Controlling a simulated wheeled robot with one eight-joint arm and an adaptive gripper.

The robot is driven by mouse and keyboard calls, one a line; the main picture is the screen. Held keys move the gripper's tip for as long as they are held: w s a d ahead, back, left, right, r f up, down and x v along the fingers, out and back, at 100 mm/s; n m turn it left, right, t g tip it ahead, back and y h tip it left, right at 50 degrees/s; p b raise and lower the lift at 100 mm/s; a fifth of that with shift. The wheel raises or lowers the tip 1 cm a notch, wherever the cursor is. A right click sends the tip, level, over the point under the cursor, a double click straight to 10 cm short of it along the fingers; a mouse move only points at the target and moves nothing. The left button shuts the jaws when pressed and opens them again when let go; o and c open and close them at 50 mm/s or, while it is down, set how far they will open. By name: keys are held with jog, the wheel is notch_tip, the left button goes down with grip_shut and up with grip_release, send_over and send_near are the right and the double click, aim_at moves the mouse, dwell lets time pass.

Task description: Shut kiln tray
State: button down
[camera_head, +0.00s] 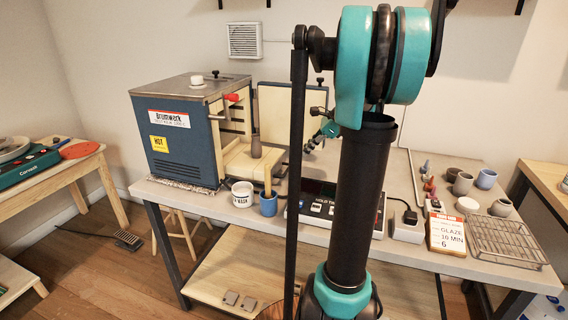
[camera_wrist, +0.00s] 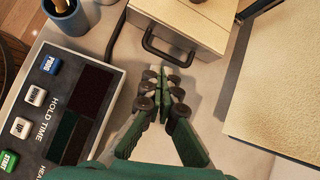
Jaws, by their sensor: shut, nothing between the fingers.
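The blue kiln (camera_head: 184,140) with a steel top stands at the left end of the workbench, its door (camera_head: 277,118) swung open. The cream kiln tray (camera_head: 240,163) sticks out of the kiln's front opening. In the wrist view, the tray (camera_wrist: 198,22) shows at the top, with a dark bar handle (camera_wrist: 168,57) on its front. My gripper (camera_wrist: 166,76) is shut and empty, its fingertips just in front of the handle; whether they touch it I cannot tell. In the head view, my gripper (camera_head: 313,143) is small and partly hidden by my arm, right of the open door.
The open door (camera_wrist: 285,85) stands right of my gripper in the wrist view. A control box (camera_wrist: 75,100) lies left. A blue cup (camera_head: 268,205) with tools and a white cup (camera_head: 242,195) stand before the tray. Small pots and a wire rack (camera_head: 507,243) are at right.

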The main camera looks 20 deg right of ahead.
aim_at(240, 156)
jog(key=a+f+m, duration=0.1)
jog(key=f, duration=0.1)
jog(key=w+a+f+m, duration=0.1)
jog(key=f, duration=0.1)
jog(key=w+a+f+y, duration=0.1)
jog(key=f, duration=0.2)
jog(key=shift+w+a+m+t, duration=0.25)
jog(key=shift+a+m+t, duration=0.15)
jog(key=shift+w+a+r, duration=0.1)
jog(key=shift+w+a, duration=0.55)
jog(key=shift+a, duration=0.35)
jog(key=shift+w+a, duration=0.4)
jog(key=shift+a, duration=0.15)
jog(key=w+a, duration=0.3)
jog(key=a, duration=0.1)
jog(key=w+a, duration=0.3)
jog(key=a, duration=0.2)
jog(key=w+a, duration=0.3)
jog(key=a, duration=0.2)
jog(key=shift+w+a, duration=0.1)
jog(key=shift+w, duration=0.15)
jog(key=shift+w+a+r, duration=0.1)
jog(key=shift+w+a, duration=0.05)
jog(key=shift+a, duration=0.1)
